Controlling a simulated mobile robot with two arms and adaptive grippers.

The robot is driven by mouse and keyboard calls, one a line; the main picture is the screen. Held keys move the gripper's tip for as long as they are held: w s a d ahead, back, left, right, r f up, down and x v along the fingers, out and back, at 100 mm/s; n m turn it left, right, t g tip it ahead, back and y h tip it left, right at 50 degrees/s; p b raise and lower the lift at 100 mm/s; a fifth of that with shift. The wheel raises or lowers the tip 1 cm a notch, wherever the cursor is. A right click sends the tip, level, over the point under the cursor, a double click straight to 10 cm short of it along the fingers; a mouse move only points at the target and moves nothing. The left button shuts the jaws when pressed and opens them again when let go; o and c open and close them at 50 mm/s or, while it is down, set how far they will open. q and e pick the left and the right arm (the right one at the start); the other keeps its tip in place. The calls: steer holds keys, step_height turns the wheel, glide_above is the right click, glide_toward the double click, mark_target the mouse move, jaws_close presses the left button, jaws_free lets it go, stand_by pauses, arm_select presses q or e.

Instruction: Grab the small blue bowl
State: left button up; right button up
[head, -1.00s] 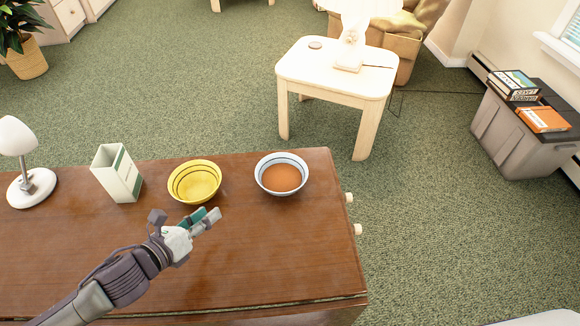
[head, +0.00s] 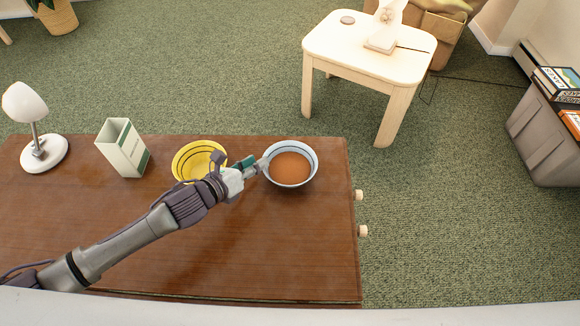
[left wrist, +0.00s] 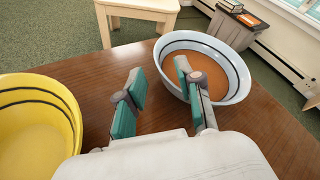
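The small blue bowl (head: 291,168) is pale blue outside with dark rim lines and orange-brown inside. It stands upright near the right end of the brown wooden table (head: 270,255). My left gripper (head: 258,164) is at the bowl's left rim in the head view. In the left wrist view the bowl (left wrist: 230,62) is ahead and to the right. The gripper's teal-padded fingers (left wrist: 158,80) are apart with nothing held between them. The right finger overlaps the bowl's near rim, and the left finger is outside it. I cannot tell whether they touch. My right gripper is out of view.
A yellow bowl (head: 193,158) stands just left of the blue one, partly behind my left arm. A carton-like box (head: 123,150) and a white lamp (head: 27,105) are farther left. The table's front is clear. A pale side table (head: 365,60) stands beyond on the carpet.

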mark_target(267, 154)
arm_select(q)
steer(key=x, duration=0.5)
steer(key=shift+w+d+f, duration=0.1)
steer(key=shift+w+d, duration=0.1)
jaws_close()
